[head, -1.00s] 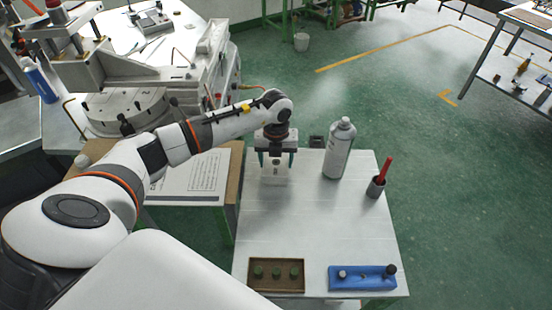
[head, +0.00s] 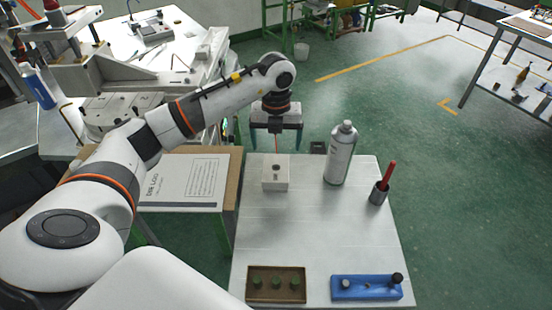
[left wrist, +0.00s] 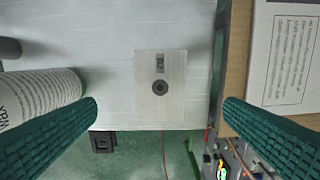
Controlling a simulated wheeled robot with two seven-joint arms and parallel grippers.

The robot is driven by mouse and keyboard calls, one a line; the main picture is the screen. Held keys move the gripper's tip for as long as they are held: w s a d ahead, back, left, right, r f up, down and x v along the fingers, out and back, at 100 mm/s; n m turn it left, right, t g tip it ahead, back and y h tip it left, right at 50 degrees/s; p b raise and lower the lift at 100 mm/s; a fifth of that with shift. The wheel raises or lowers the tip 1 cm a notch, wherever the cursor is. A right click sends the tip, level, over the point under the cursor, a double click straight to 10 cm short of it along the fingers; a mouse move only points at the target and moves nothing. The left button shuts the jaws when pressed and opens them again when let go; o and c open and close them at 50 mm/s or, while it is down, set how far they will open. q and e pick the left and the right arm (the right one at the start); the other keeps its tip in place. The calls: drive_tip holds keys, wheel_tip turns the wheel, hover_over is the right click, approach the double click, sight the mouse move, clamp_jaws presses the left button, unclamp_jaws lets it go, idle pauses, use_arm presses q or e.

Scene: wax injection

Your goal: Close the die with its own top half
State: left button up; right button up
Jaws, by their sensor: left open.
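The die, a pale block (head: 275,180) with a dark round hole in its top, stands on the white table near its far left corner. In the left wrist view the block (left wrist: 172,110) lies between the fingers, with a small marking beside the hole. I cannot make out a seam between two halves. My left gripper (head: 276,147) is open and empty above and slightly beyond the block, apart from it. Its teal fingers also show in the left wrist view (left wrist: 161,106), one on each side. My right gripper is not in view.
A cup with a red-handled tool (head: 380,190) stands farther right. A brown tray (head: 251,285) and a blue holder (head: 365,292) lie at the near edge. The table's middle is clear.

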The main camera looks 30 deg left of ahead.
use_arm(q)
wheel_tip(320, 180, up, 3)
drive_tip(key=shift+f, duration=0.1)
idle(0.6)
